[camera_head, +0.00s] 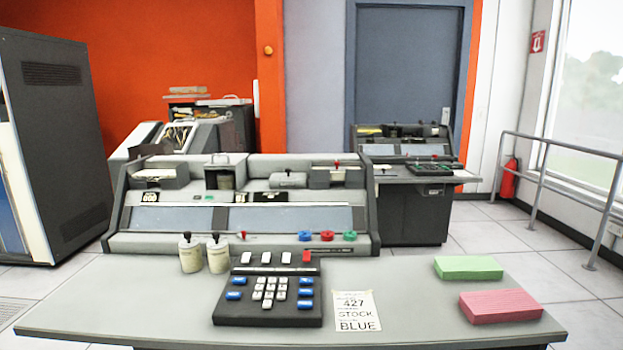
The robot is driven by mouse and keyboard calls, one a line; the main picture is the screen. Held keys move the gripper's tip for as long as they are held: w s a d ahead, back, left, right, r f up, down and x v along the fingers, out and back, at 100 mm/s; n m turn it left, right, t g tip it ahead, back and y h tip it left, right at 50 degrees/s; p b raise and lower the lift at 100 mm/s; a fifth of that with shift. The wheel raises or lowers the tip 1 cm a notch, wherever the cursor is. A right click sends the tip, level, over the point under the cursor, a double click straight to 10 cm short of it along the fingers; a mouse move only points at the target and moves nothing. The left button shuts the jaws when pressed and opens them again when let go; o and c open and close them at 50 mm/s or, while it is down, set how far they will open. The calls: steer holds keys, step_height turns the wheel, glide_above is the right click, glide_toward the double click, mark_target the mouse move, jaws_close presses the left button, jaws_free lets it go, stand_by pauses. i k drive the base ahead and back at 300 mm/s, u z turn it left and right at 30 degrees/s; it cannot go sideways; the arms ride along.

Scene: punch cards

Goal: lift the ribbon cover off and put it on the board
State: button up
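A small light grey cover-like piece (288,179) sits on the top deck of the punch machine, right of centre. It looks like the ribbon cover, but it is small in view and I cannot be sure. The punch machine (232,243) stands behind a wide grey desk board (110,310), which fills the front of the view. The board has bare surface at its left and between the paper card and the pink stack. My gripper is not in view.
On the board are two cream canisters (191,257), a black keypad (267,314), a paper card (357,312) reading 427 STOCK BLUE, a green card stack (468,267) and a pink card stack (500,306). A second machine (408,205) and a railing (565,172) stand behind right.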

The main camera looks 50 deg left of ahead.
mark_target(298, 180)
steer(key=z, duration=0.05)
steer(key=i, duration=3.1)
steer(key=u, duration=2.25)
steer(key=i, duration=1.9)
steer(key=z, duration=0.05)
